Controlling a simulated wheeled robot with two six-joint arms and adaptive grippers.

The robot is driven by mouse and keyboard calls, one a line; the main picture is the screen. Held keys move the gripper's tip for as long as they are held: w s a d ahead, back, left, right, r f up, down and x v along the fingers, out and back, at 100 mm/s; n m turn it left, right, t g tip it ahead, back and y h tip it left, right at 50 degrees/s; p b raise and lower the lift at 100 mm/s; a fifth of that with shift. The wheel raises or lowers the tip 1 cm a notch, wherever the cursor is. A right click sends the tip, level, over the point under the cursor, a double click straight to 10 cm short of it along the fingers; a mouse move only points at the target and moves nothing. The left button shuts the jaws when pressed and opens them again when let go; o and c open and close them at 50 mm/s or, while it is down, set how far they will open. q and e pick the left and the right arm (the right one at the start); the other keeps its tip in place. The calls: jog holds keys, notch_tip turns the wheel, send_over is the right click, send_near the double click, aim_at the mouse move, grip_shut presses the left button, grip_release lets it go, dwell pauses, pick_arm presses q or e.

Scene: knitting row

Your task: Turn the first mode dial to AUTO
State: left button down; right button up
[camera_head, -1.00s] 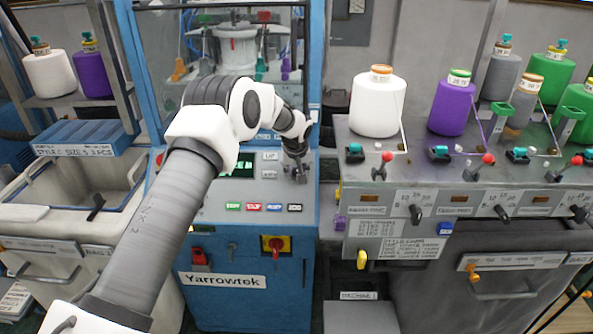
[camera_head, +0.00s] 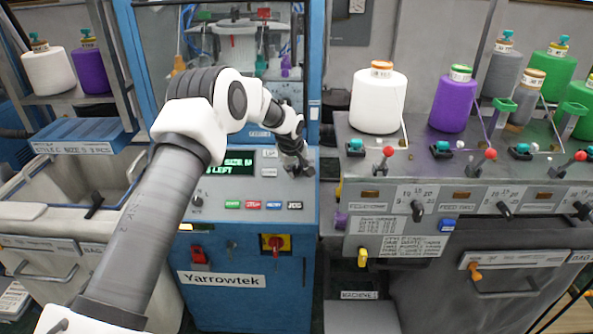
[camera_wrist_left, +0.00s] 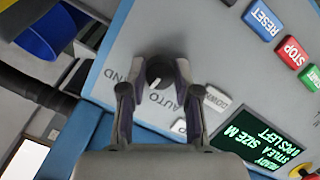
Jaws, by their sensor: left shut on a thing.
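The mode dial (camera_wrist_left: 158,74) is a small dark round knob with a white mark, on the grey panel of the blue Yarrowtek machine. In the left wrist view it sits between my left fingertips (camera_wrist_left: 156,82). The printed words HAND and AUTO lie beside it; the white mark points toward the AUTO side, though its exact stop is hard to read. In the head view my left gripper (camera_head: 299,171) is at the panel's right side, shut on the dial, and hides it. My right gripper is not in view.
The green-lit display (camera_head: 226,164) and a row of coloured buttons (camera_head: 264,205) share the panel. To the right stands a yarn bench (camera_head: 420,170) with spools and red-tipped levers. A grey bin (camera_head: 60,190) stands left.

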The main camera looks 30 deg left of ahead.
pick_arm(q)
jog(key=shift+n, duration=0.9)
jog(key=shift+n+t, duration=0.4)
jog(key=shift+n, duration=0.4)
jog(key=n+p, duration=0.1)
jog(key=n, duration=0.1)
jog(key=shift+n+t+h+p, duration=0.3)
jog(key=shift+p, duration=0.05)
jog(key=shift+s+n+p, duration=0.1)
jog(key=shift+n+p, duration=0.2)
jog(key=shift+n, duration=0.2)
jog(key=shift+f, duration=0.1)
jog(key=c, duration=0.8)
grip_release()
jog(key=shift+c, duration=0.2)
jog(key=shift+a, duration=0.1)
